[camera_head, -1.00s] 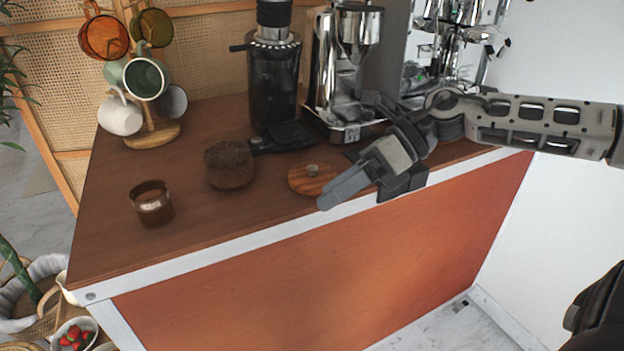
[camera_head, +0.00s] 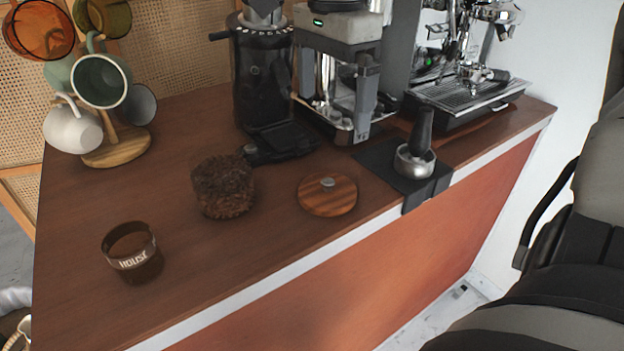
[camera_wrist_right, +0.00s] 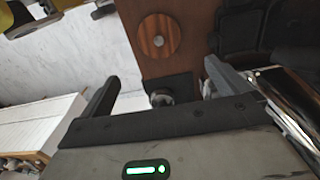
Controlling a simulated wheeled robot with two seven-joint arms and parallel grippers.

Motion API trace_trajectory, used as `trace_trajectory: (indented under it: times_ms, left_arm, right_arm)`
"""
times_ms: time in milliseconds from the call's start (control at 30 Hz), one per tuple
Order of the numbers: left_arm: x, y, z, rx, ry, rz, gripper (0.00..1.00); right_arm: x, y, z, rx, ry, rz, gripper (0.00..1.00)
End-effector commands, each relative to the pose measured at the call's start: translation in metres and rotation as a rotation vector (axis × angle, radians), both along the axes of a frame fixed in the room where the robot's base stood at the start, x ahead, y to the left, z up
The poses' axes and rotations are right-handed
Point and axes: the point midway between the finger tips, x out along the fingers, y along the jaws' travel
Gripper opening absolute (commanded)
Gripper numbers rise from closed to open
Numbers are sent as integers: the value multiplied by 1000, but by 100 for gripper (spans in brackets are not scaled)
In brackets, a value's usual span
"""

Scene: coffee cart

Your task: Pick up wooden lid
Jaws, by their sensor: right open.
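The wooden lid (camera_head: 326,203) is a round, striped disc with a small grey knob. It lies flat on the brown counter near the front edge, between a dark brown textured lump and a black mat. In the right wrist view the lid (camera_wrist_right: 150,44) is beyond the fingertips, apart from them. My right gripper (camera_wrist_right: 161,72) is open and empty, with its fingers spread wide. My left gripper is not in view.
The textured brown lump (camera_head: 223,187) and a glass cup (camera_head: 130,250) stand left of the lid. A tamper (camera_head: 416,160) stands on the black mat (camera_head: 380,157) to the right. A grinder (camera_head: 264,80) and coffee machine (camera_head: 337,75) stand behind. A mug tree (camera_head: 115,150) is at back left.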

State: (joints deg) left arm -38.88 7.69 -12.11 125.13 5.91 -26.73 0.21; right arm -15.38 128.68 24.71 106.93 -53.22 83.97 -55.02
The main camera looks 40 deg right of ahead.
Motion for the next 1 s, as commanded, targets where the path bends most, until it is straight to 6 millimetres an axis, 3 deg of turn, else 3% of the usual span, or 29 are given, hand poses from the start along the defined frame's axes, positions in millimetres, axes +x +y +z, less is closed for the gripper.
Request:
trace_trajectory:
  times_ms: [200, 400, 667, 1000]
  left_arm:
    - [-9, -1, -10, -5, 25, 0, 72]
    - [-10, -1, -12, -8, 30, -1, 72]
    - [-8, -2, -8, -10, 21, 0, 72]
    - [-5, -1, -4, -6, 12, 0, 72]
  right_arm:
    - [-1, 0, -49, 4, 7, 1, 100]
    - [-1, 0, -85, 3, 5, 0, 100]
    - [0, 1, -104, 3, 5, -2, 100]
    - [3, 3, -148, 2, 4, -1, 100]
